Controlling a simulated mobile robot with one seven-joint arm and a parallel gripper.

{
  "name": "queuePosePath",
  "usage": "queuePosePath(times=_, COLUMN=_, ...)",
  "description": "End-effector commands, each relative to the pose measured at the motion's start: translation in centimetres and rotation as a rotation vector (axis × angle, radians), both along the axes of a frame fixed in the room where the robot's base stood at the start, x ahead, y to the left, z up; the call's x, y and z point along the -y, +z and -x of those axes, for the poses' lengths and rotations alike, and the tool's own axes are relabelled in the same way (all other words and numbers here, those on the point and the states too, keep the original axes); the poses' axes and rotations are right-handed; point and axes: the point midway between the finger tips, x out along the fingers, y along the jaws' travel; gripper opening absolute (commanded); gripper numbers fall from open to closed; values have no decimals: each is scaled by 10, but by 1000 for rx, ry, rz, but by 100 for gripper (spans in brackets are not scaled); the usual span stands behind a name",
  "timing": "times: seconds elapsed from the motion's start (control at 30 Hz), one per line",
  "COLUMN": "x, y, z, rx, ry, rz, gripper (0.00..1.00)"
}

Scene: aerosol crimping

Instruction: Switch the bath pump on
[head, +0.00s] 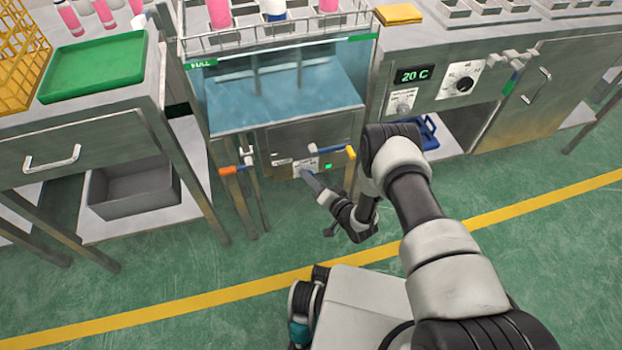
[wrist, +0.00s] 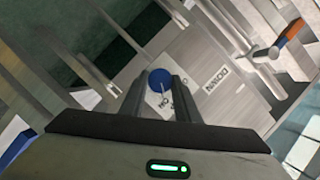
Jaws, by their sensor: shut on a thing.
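The water bath (head: 285,95) stands at the center back in the head view, its tank filled with blue water. On its lower front is a small pale switch plate (head: 306,165) with a small green light (head: 328,166) beside it. My gripper (head: 308,176) reaches this plate from the front. In the wrist view, a round blue knob (wrist: 159,80) with a pale pointer line sits between the fingertips of my gripper (wrist: 158,95), which is shut on it. The lettering around the knob is partly hidden by the fingers.
An orange-tipped lever (head: 230,170) is left of the switch plate; a yellow-tipped handle (head: 350,153) is to its right. A steel cabinet with a 20 C display (head: 413,75) stands right. A table with a green tray (head: 95,68) stands left.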

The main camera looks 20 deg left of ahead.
Motion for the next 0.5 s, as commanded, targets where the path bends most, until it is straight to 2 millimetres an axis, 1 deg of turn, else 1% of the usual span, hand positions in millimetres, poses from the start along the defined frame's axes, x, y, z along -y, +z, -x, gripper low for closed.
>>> queuePosePath(times=0.03, x=0, y=2, z=-2, rx=-3, ry=-3, rz=-16, gripper=7)
queuePosePath(times=0.2, x=-1, y=2, z=-2, rx=-22, ry=-1, rz=-45, gripper=7)
queuePosePath(times=0.5, x=-2, y=2, z=-2, rx=-27, ry=-1, rz=-55, gripper=7)
